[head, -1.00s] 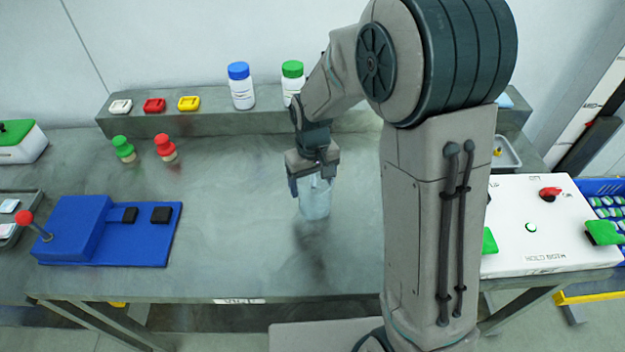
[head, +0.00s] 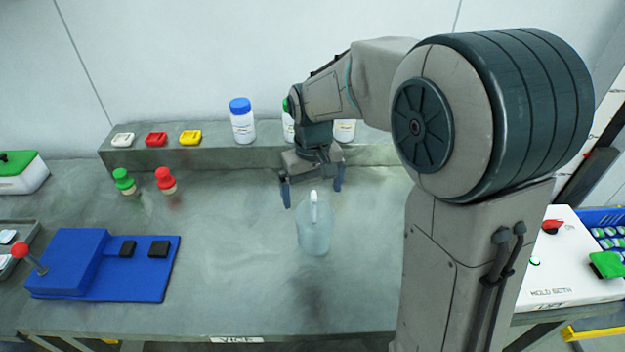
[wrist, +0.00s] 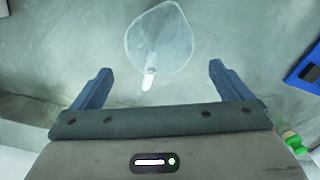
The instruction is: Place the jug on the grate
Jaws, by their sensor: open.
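The jug (head: 314,236) is a translucent pale vessel standing upright on the grey bench, with its handle (head: 314,205) toward my gripper. In the wrist view the jug (wrist: 163,42) shows from above, with the white handle (wrist: 149,80) pointing between the fingers. My gripper (head: 314,196) is open and empty, just behind and above the jug, apart from it. In the wrist view its two fingers (wrist: 154,80) are spread wide on either side of the handle. I cannot make out a grate in these views; my arm hides part of the bench on the right.
A blue lever box (head: 75,262) and green and red knobs (head: 124,181) stand at left. A raised ledge (head: 270,157) at the back holds white bottles (head: 243,127) and small coloured blocks. A white control panel (head: 560,285) is at right. The bench around the jug is clear.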

